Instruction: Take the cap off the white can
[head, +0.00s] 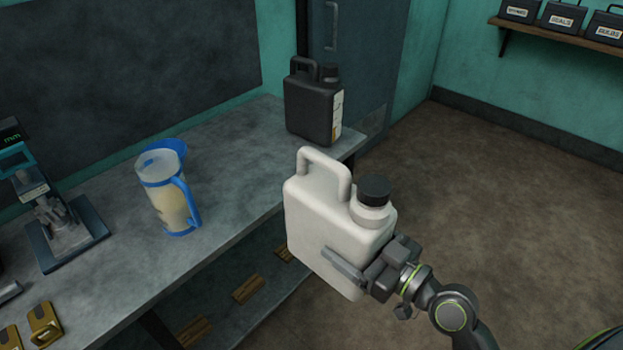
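The white can (322,225) has a moulded handle on top and a black cap (374,190) on its neck. It hangs in the air in front of the bench's right end, tilted a little. My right gripper (350,268) comes in from the lower right and is shut on the can's lower body. One finger lies across the near face; the other is hidden by the can. The cap sits on the neck, with nothing touching it. My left gripper is not in view.
A black can (312,108) stands at the far right end of the grey bench (240,160). A blue-and-clear jug (165,200) stands mid-bench, with a device on a stand (55,215) to its left. Open floor (510,200) lies right of the bench.

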